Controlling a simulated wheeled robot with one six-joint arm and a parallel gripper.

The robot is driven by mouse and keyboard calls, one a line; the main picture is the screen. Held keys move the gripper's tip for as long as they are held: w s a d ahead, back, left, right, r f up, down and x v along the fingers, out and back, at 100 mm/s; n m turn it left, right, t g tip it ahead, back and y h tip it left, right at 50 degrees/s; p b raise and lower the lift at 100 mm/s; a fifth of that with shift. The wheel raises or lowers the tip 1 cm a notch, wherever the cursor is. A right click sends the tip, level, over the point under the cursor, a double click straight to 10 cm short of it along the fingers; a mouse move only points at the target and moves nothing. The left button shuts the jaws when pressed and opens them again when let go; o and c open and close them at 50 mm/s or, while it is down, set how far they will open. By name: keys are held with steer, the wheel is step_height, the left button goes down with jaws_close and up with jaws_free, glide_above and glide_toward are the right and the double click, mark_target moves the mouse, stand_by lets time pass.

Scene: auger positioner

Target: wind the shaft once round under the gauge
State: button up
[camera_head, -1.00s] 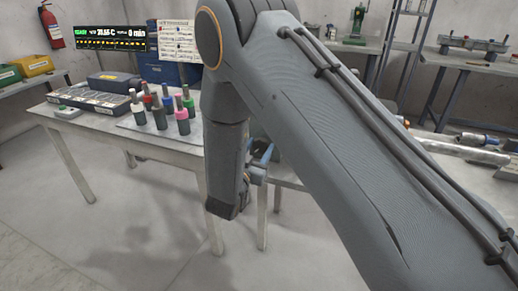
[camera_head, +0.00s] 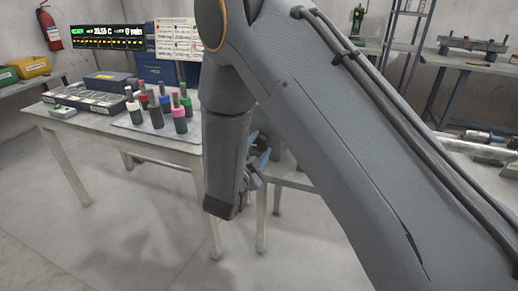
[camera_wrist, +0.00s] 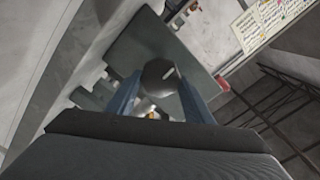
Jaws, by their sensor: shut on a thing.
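In the wrist view, a dark, rounded knob-like end (camera_wrist: 160,77) with a short pale mark on its face sits between the blue fingers of my gripper (camera_wrist: 160,92). The fingers are shut on it, one on each side. The mark slants up to the right. A grey plate or block (camera_wrist: 193,62) lies behind the knob. In the head view only a little of my gripper (camera_head: 262,160) shows, by the right end of the table, mostly hidden behind my arm. The shaft's length and the gauge cannot be made out.
Several bottles with coloured collars (camera_head: 180,122) stand on a grey mat on the table (camera_head: 160,144). A lit display (camera_head: 108,37) and a chart (camera_head: 175,40) are behind. A long metal bar (camera_head: 478,150) lies at the right. Floor at front left is clear.

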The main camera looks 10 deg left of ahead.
steer(key=shift+m+b, duration=0.3)
steer(key=shift+m, duration=0.4)
steer(key=o, duration=1)
steer(key=b+v, duration=0.1)
steer(key=v, duration=0.7)
steer(key=shift+w, duration=0.1)
